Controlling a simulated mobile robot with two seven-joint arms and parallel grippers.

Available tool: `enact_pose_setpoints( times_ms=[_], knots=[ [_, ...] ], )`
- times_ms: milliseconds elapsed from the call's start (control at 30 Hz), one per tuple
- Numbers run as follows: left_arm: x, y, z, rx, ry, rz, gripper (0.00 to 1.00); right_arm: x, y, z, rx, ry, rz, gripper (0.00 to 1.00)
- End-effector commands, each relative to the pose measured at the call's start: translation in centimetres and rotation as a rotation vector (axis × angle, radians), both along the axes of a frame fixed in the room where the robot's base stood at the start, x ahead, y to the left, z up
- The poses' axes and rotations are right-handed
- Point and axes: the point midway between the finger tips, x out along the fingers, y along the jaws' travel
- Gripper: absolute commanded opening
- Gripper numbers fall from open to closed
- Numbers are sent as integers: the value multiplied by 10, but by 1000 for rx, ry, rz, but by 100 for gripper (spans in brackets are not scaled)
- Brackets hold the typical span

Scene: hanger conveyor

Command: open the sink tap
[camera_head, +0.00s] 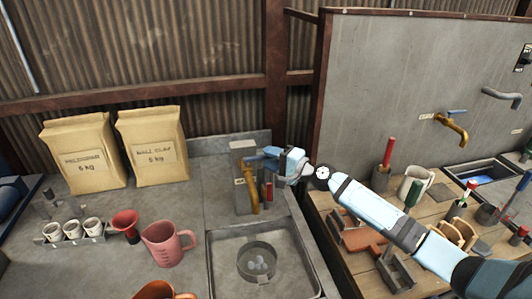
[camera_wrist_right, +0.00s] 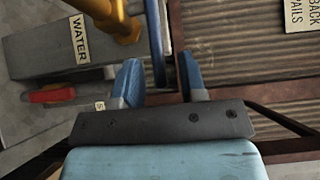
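The sink tap is a brass, curved spout (camera_head: 251,188) on a grey block at the back of the metal sink (camera_head: 217,279); its base shows in the right wrist view (camera_wrist_right: 112,16). The block bears a WATER label (camera_wrist_right: 79,38). My right gripper (camera_head: 270,157) reaches in from the right at the top of the tap. In the right wrist view its two blue fingers (camera_wrist_right: 160,74) stand apart, with a thin blue lever (camera_wrist_right: 157,35) extending into the gap between them. I cannot tell whether they touch it. My left gripper is not in view.
A round strainer (camera_head: 257,262) lies in the sink. Paper bags (camera_head: 83,153), a pink jug (camera_head: 167,243) and a red funnel (camera_head: 126,224) stand left. Another brass tap (camera_head: 452,125) is on the right panel. The wooden bench (camera_head: 330,226) at right is crowded with tools.

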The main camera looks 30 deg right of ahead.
Motion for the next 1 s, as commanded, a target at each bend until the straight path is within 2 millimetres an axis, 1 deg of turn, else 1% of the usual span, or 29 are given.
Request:
enact_pose_setpoints(
  times_ms=[33,100,200,467,500,567,600,667,1000],
  knots=[
    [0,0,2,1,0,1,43,6,3,2,1,0,0,38],
    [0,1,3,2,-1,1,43,11,6,1,2,1,0,38],
    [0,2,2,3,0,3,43,15,9,0,0,0,0,38],
    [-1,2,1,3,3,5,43,16,10,-1,-1,1,0,38],
    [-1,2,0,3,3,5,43,16,10,-1,-1,1,0,36],
    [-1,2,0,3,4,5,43,16,10,-1,0,0,0,22],
    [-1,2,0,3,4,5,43,16,10,0,0,0,0,13],
    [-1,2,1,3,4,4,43,16,10,0,0,0,0,0],
    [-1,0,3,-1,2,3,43,18,11,0,1,1,0,0]
  ],
)
